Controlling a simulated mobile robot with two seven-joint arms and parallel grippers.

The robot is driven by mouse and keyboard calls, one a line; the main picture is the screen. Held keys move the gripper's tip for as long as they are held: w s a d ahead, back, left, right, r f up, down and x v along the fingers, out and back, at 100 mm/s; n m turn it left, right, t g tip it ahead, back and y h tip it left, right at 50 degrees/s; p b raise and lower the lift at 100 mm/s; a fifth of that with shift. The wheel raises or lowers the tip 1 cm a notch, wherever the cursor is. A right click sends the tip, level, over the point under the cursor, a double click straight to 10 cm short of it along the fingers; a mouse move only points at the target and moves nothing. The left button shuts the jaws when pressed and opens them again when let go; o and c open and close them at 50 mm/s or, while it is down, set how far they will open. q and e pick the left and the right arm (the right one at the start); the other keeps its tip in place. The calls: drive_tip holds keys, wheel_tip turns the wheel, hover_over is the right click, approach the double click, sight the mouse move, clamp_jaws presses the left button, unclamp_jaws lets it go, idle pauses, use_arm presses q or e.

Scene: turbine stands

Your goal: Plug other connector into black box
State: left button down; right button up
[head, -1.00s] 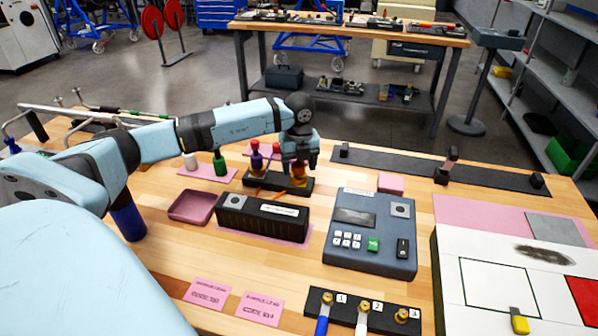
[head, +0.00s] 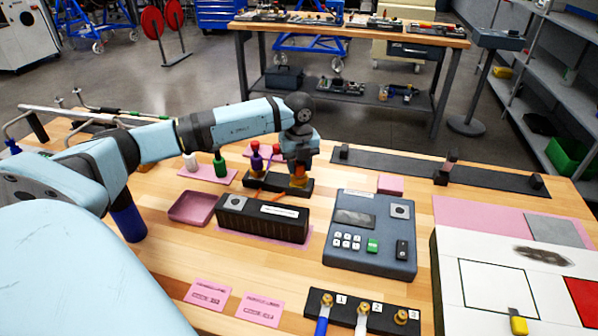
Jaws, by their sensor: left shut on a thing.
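A long black holder (head: 262,182) lies on the wooden bench behind the black box (head: 262,219). A purple connector with a red top (head: 256,160) stands upright at the holder's left end. My left gripper (head: 299,172) points down at the holder's right end. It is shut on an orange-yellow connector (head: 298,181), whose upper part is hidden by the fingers. The connector's lower end is at the holder, but I cannot tell how deep it sits. An orange lead runs near the holder. My right gripper is not in view.
A pink tray (head: 192,207) lies left of the black box. A grey keypad unit (head: 370,233) stands to its right. Green (head: 220,164) and white (head: 190,161) bottle-like pieces stand at the back left. A numbered black strip (head: 362,313) is at the front.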

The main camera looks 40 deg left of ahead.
use_arm(q)
drive_tip(key=shift+r, duration=0.45)
drive_tip(key=shift+r+p, duration=0.15)
drive_tip(key=shift+p, duration=0.15)
drive_tip(key=shift+r+p, duration=0.8)
drive_tip(key=shift+r, duration=0.45)
